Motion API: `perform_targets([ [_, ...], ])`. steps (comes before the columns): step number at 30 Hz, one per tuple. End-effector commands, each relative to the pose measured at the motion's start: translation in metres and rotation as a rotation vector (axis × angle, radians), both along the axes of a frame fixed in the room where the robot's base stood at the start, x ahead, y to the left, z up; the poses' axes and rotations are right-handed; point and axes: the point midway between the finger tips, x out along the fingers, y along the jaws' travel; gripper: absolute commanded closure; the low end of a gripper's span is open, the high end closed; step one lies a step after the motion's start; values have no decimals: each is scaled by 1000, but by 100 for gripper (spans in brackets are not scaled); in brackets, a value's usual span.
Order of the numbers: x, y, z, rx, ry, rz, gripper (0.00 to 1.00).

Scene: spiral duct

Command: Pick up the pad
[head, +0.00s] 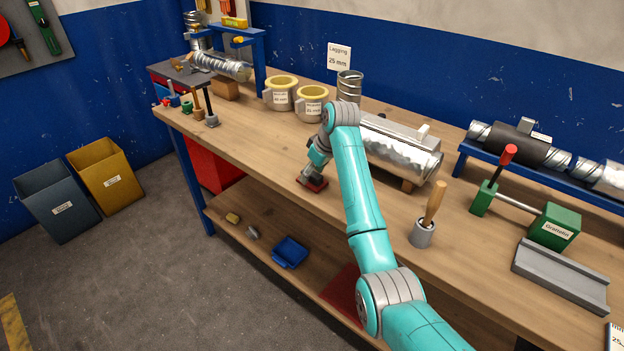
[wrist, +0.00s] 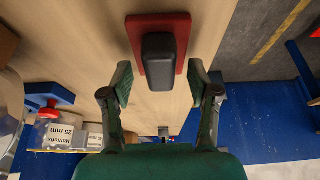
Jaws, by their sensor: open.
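The pad is a red rectangular plate with a dark grey block-shaped grip on top. In the wrist view the pad (wrist: 158,52) lies on the wooden bench, its grip pointing toward the camera. My gripper (wrist: 160,84) is open, with one finger to each side of the grip's near end and a visible gap on both sides. In the head view the pad (head: 314,184) is near the bench's front edge, partly hidden under my gripper (head: 310,175). Whether the fingertips reach down to the grip's depth is hard to tell.
A large silver duct (head: 400,150) lies right of my arm. A holder with a wooden-handled tool (head: 423,232) and a green clamp fixture (head: 555,226) stand further right. Two yellow-topped rolls (head: 282,93) are behind. The bench surface (head: 250,140) left of the pad is clear.

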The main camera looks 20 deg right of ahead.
Motion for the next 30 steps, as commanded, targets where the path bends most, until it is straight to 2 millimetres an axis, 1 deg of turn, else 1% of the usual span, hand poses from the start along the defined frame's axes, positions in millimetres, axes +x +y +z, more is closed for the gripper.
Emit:
perform_targets([
  [3,2,1,-6,0,0,0,40],
  [9,2,2,-6,1,-1,0,40],
  [10,2,2,-6,1,-1,0,45],
  [11,2,2,-6,0,-1,0,52],
  [12,2,2,-6,0,-1,0,62],
  [14,2,2,-6,0,-1,0,77],
  [15,2,2,-6,-1,-1,0,87],
  [16,2,2,-6,0,0,0,95],
  [17,2,2,-6,0,0,0,100],
  [26,2,1,-5,0,0,0,100],
  [29,2,1,3,0,-1,0,100],
  [30,3,1,9,-1,-3,0,100],
])
